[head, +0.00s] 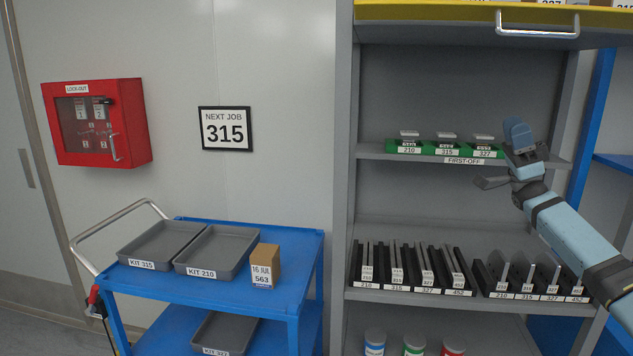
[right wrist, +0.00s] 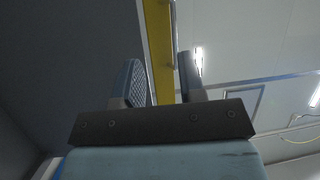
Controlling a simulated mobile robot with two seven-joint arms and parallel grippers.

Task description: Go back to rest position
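My right gripper (head: 498,154) is in front of the grey shelf unit (head: 343,190), at the right end of the middle shelf. Its two fingers are spread apart with nothing between them. The right wrist view also shows the two fingers (right wrist: 160,72) apart and empty, with a yellow edge and the ceiling beyond. The gripper overlaps the right end of the green first-off holders (head: 444,148) in the head view; I cannot tell whether it touches anything. My right arm comes in from the right edge. My left gripper is not in view.
Black racks with upright plates (head: 412,268) fill the lower shelf, with several cans (head: 414,345) below. A yellow-edged drawer (head: 460,12) with a handle is above. A blue cart (head: 200,293) holds grey trays (head: 218,250) and a small box (head: 265,266). A red lockout box (head: 97,122) hangs left.

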